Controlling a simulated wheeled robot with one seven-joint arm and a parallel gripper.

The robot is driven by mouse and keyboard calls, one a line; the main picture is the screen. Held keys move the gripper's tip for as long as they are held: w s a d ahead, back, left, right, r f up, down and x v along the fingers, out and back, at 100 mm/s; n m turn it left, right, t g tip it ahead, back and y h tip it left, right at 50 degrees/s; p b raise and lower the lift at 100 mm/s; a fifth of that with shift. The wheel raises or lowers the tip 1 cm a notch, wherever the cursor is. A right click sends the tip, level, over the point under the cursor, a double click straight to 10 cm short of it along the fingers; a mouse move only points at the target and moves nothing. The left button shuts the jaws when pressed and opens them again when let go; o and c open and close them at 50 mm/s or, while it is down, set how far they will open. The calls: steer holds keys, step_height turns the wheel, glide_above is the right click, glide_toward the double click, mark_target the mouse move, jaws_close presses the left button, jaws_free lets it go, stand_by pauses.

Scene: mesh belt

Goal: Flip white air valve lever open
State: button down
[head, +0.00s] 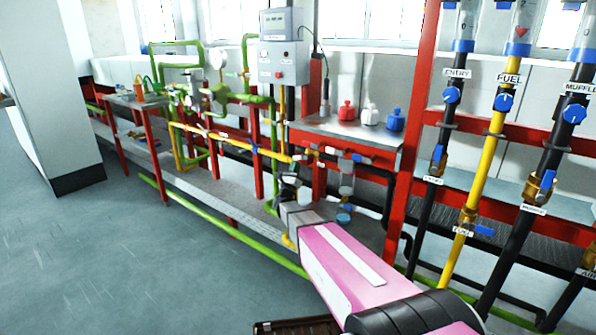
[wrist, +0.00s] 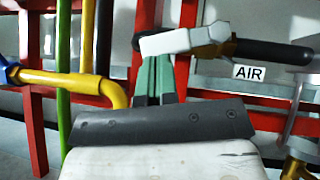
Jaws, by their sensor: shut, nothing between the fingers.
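The white air valve lever (wrist: 184,40) shows in the wrist view, at top centre. It lies roughly level, on a brass-coloured valve body (wrist: 222,42) fitted to a black pipe (wrist: 270,50). An "AIR" label (wrist: 249,73) is just below that pipe. My gripper (wrist: 160,62) has its green fingers together with nothing held between them. The fingertips are right at the underside of the lever; I cannot tell whether they touch it. In the head view, my pink arm reaches to the pipes and the lever is too small to make out clearly.
A yellow pipe (wrist: 60,82) with a bend is just left of my fingers, beside green upright pipes and a red frame post (wrist: 30,120). In the head view, a metal table (head: 335,128) holds red, white and blue bottles. Open floor (head: 110,250) is at left.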

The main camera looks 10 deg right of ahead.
steer(key=m+h, duration=0.1)
steer(key=r+m+g+h, duration=0.1)
steer(key=m+g+h, duration=0.1)
steer(key=m, duration=0.1)
steer(key=shift+w+a+r, duration=0.15)
steer(key=shift+w+a, duration=0.2)
steer(key=shift+w, duration=0.05)
steer(key=shift+r, duration=0.15)
steer(key=shift+w, duration=0.1)
